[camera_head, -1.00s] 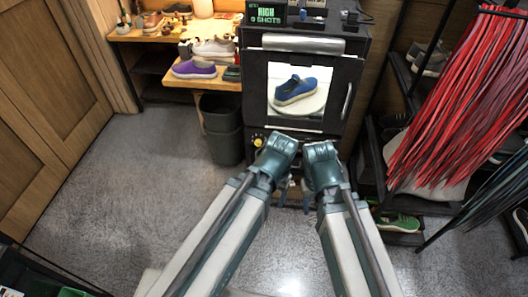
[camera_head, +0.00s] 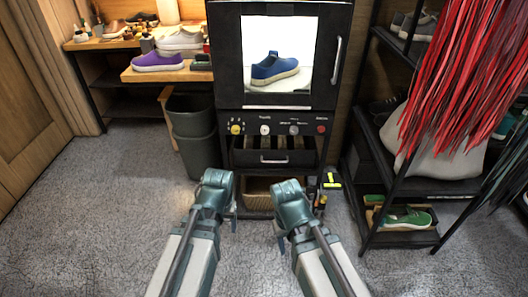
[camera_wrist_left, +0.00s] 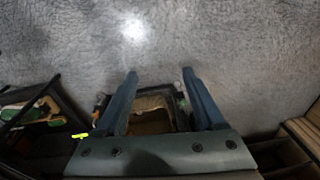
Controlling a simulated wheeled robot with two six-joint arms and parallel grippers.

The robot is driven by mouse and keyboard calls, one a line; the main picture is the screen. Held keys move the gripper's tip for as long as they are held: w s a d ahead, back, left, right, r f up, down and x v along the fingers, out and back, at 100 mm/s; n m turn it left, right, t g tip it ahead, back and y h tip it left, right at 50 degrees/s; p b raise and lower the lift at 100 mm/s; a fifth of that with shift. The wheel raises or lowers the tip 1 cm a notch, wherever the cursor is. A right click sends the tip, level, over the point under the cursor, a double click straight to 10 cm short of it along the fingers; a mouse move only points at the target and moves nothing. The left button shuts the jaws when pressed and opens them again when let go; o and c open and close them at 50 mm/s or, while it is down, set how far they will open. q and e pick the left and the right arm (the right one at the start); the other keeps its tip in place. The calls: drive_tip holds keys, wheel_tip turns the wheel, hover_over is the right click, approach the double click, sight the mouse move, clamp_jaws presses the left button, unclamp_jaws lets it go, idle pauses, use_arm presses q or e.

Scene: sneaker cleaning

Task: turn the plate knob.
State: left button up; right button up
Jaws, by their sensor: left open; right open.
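A black cabinet (camera_head: 228,60) with a lit window stands ahead in the head view. Under the window is a row of knobs: yellow (camera_head: 236,128), white (camera_head: 265,129), grey (camera_head: 294,129) and red (camera_head: 321,129). Their labels are too small to read, so I cannot tell which is the plate knob. A blue sneaker (camera_head: 274,69) sits behind the window. My left gripper (camera_head: 234,220) and right gripper (camera_head: 280,238) are open, below and in front of the panel, apart from the knobs. The left wrist view shows my left gripper's spread fingers (camera_wrist_left: 159,80) with nothing held between them.
A drawer (camera_head: 272,158) and a low basket (camera_head: 262,192) are below the knobs. A bin (camera_head: 192,130) stands left of the cabinet. A shelf rack (camera_head: 385,160) with shoes and hanging red laces (camera_head: 460,75) stands right. The floor (camera_head: 100,220) at left is clear.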

use_arm(q)
drive_tip(key=w+a+f+n+t+y+b, duration=0.25)
drive_tip(key=w+a+f+b, duration=0.25)
drive_tip(key=w+f+b, duration=0.35)
drive_tip(key=w+a+r+t+y+b, duration=0.1)
drive_tip(key=w+r+t+y+b, duration=0.15)
drive_tip(key=w+t, duration=0.2)
drive_tip(key=w+d+r+t, duration=0.6)
drive_tip(key=w+r, duration=0.2)
drive_tip(key=w+d+r+m+t+h, duration=0.2)
drive_tip(key=d+r+m+t+h, duration=0.2)
drive_tip(key=d, duration=0.8)
wheel_tip(320, 180, up, 2)
drive_tip(key=shift+r+m+h, duration=0.1)
drive_tip(key=shift+m+h, duration=0.25)
drive_tip(key=shift+h, duration=0.35)
use_arm(e)
wheel_tip(320, 180, down, 14)
drive_tip(key=shift+r, duration=0.15)
use_arm(q)
drive_tip(key=shift+w, duration=0.2)
